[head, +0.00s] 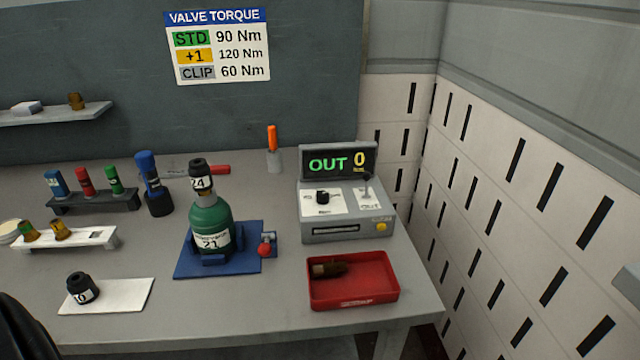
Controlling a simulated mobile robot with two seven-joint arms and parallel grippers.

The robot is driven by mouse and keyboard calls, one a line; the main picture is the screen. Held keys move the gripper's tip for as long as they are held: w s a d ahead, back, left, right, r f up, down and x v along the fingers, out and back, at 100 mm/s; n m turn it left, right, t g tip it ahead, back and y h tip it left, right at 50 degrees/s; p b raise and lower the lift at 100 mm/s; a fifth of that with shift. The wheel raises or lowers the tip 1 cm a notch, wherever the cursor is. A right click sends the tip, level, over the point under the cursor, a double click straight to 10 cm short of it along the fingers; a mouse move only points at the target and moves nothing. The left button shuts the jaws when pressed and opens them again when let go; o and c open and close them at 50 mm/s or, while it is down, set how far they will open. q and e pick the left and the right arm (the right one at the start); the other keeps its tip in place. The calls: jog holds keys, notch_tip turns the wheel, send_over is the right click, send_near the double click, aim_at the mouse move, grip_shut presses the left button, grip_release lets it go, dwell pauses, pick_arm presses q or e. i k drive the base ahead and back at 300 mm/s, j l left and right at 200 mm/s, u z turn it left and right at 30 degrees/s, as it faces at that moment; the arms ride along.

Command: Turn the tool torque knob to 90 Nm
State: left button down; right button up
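A grey control box (347,231) stands at the right end of the bench. Its black knob (323,197) sits on a white dial plate at the left of its top; the dial marks are too small to read. A small lever (367,184) stands on the right plate. The display (339,161) reads OUT in green and 0 in yellow. A wall sign (217,47) lists STD 90 Nm, +1 120 Nm and CLIP 60 Nm. Neither gripper's fingers show; a dark shape at the bottom left corner is probably part of my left arm.
A green cylinder (209,225) marked 21 stands in a blue fixture (190,266), with a black piece marked 24 on top. A red tray (353,301) holds a brown fitting. A black socket (82,288) sits on a white pad. Racks and tools stand at left.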

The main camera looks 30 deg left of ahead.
aim_at(322, 196)
jog(key=u, duration=0.9)
